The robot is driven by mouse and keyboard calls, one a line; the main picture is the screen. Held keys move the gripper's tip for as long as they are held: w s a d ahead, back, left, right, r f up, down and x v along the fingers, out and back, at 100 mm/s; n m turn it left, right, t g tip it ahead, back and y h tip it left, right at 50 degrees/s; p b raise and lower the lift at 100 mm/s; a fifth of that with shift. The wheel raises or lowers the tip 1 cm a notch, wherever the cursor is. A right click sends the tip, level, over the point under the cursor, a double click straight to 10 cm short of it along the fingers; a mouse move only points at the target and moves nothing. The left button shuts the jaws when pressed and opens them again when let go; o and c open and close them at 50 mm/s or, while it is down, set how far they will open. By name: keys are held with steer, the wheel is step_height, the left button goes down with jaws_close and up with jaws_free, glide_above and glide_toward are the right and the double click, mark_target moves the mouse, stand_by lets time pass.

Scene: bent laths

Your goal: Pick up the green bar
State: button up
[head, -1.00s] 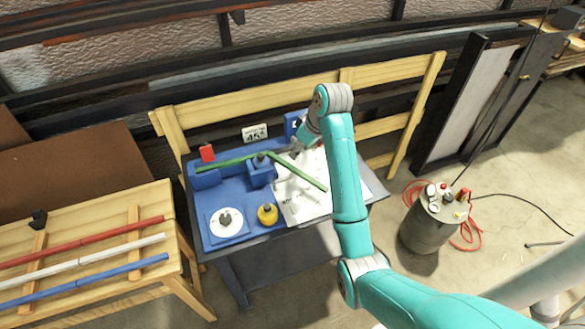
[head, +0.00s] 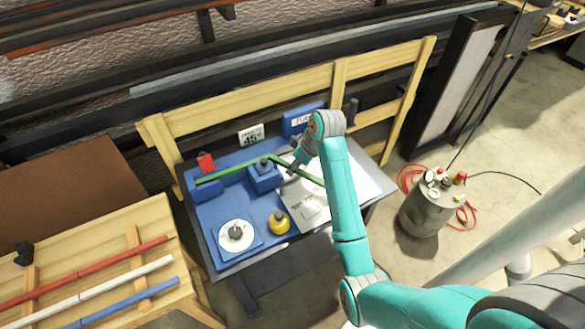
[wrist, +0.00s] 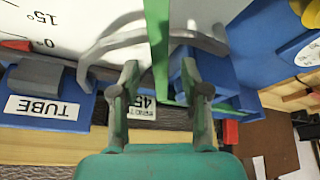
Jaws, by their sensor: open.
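The green bar (head: 230,172) is bent. One leg runs along the back of the blue bench to the left, and the other slopes down to the right over a white sheet, partly behind my arm. My gripper (head: 287,176) is at the right leg, close to the bend. In the wrist view the green bar (wrist: 157,45) runs upright in the picture between the two spread fingertips of my gripper (wrist: 160,70). The fingers are open, with a gap visible on each side of the bar. How far the fingertips reach down around it is hard to tell.
A blue block (head: 264,178) stands at the bend, with a yellow knob (head: 279,222) and a white dial (head: 236,235) in front. A grey curved piece (wrist: 112,42) lies across the bar's line. Red, white and blue bars lie on a wooden table (head: 150,215) at left.

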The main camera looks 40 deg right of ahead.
steer(key=shift+w+f, duration=0.1)
steer(key=shift+f, duration=0.2)
steer(key=shift+c, duration=0.3)
jaws_close()
steer(key=shift+r, duration=0.1)
